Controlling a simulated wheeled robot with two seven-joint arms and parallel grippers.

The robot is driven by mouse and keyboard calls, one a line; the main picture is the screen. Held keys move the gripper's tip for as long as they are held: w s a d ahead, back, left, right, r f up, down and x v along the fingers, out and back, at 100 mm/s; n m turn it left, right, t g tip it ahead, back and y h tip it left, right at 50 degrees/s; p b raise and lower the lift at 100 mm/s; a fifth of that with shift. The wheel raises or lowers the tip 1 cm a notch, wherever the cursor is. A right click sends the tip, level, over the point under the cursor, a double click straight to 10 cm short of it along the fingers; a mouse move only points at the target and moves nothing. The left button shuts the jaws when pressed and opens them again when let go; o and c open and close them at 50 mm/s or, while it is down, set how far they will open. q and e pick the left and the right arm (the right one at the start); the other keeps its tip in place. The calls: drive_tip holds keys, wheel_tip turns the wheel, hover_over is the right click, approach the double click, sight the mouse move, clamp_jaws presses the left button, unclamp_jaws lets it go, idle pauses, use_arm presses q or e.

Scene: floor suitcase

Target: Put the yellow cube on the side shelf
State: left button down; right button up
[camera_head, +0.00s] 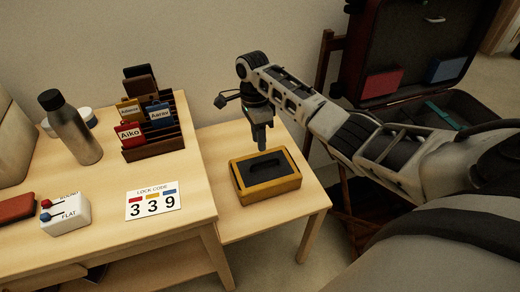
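I see no separate yellow cube in the head view. A low yellow-orange box (284,188) with a dark top or inside stands on the small wooden side shelf (236,222). A dark raised shape (265,165) shows in its middle. My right gripper (260,148) points down just above the back part of this box. Its fingers look close together, but I cannot tell whether they are shut or hold anything. I cannot tell whether they touch the box. My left gripper is not in view.
The wooden table on the left holds a grey bottle (72,128), a dark rack with name tags (154,143), a lock code card (153,200) and a white switch block (66,215). An open suitcase (415,50) stands at the right, behind my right arm.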

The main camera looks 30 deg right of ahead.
drive_tip(key=shift+w+d+r, duration=0.1)
drive_tip(key=shift+w+r, duration=0.1)
drive_tip(key=shift+r, duration=0.95)
drive_tip(key=shift+w+r, duration=0.2)
drive_tip(key=shift+r, duration=0.9)
drive_tip(key=s+a+f+n+t, duration=0.2)
drive_tip(key=s+a+f+n, duration=0.75)
drive_tip(key=s+n, duration=0.25)
drive_tip(key=s+r+n+t, duration=0.45)
drive_tip(key=s+n, duration=0.55)
drive_tip(key=s, duration=0.5)
drive_tip(key=w+a+f+n+t+y+p, duration=0.1)
drive_tip(key=w+a+t+y, duration=0.1)
drive_tip(key=w+a+t, duration=0.4)
drive_tip(key=shift+w+a+f+y, duration=0.25)
drive_tip(key=shift+a+y, duration=0.15)
drive_tip(key=shift+a, duration=0.1)
